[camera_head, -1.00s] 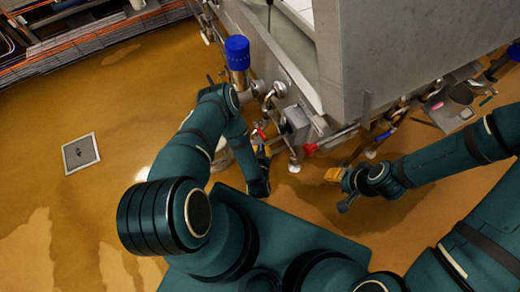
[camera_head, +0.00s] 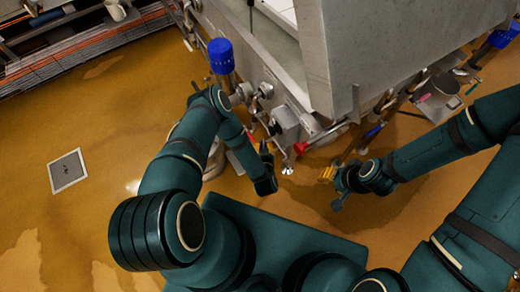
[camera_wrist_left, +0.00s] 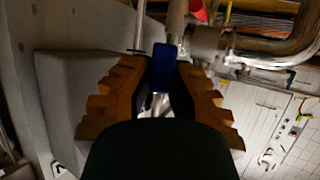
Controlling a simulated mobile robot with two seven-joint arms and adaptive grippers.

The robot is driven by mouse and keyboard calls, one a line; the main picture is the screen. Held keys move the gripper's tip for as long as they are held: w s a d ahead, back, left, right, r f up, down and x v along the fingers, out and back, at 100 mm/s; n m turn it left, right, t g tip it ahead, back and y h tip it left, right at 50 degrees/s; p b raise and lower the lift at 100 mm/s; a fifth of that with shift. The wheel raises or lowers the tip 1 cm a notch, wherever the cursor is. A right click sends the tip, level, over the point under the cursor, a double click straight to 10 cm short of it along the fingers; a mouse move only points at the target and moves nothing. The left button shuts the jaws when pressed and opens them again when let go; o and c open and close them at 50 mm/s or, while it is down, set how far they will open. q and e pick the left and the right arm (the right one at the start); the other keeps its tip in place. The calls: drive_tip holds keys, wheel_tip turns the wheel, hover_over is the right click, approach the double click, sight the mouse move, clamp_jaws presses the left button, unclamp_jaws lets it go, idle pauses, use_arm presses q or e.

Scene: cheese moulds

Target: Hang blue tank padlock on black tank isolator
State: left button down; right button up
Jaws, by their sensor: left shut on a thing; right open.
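In the left wrist view, my left gripper (camera_wrist_left: 163,80) has its stepped orange fingers shut on the blue tank padlock (camera_wrist_left: 162,62). The padlock's blue body shows between the fingertips, with a metal pipe behind its far end. In the head view, my left gripper (camera_head: 265,150) is low beside the tank's front fittings; the padlock cannot be made out there. I cannot surely pick out the black tank isolator; a grey box (camera_head: 285,118) sits on the tank front just above this gripper. My right gripper (camera_head: 327,173) is open and empty, below the tank edge.
The large steel tank (camera_head: 400,50) fills the upper right. A blue-capped pipe (camera_head: 220,57) stands close to my left arm. A red fitting (camera_head: 300,148) juts out below the tank. A floor drain (camera_head: 67,171) lies left on open wet floor. Pipes crowd the wrist view's upper right.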

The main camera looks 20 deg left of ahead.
use_arm(q)
drive_tip(key=shift+w+d+f+b, duration=0.25)
drive_tip(key=shift+w+d+b, duration=0.1)
drive_tip(key=shift+w+d, duration=0.4)
drive_tip(key=shift+w+d+f+b, duration=0.3)
drive_tip(key=shift+w+d, duration=0.25)
drive_tip(key=shift+w, duration=0.25)
drive_tip(key=shift+w+d+f, duration=0.1)
drive_tip(key=shift+w+d, duration=0.05)
drive_tip(key=shift+d, duration=0.1)
drive_tip(key=c, duration=1.1)
unclamp_jaws()
drive_tip(key=shift+o, duration=0.2)
drive_tip(key=a+v, duration=0.1)
drive_tip(key=v, duration=1.1)
drive_tip(key=shift+s, duration=0.25)
drive_tip(key=shift+w, duration=0.1)
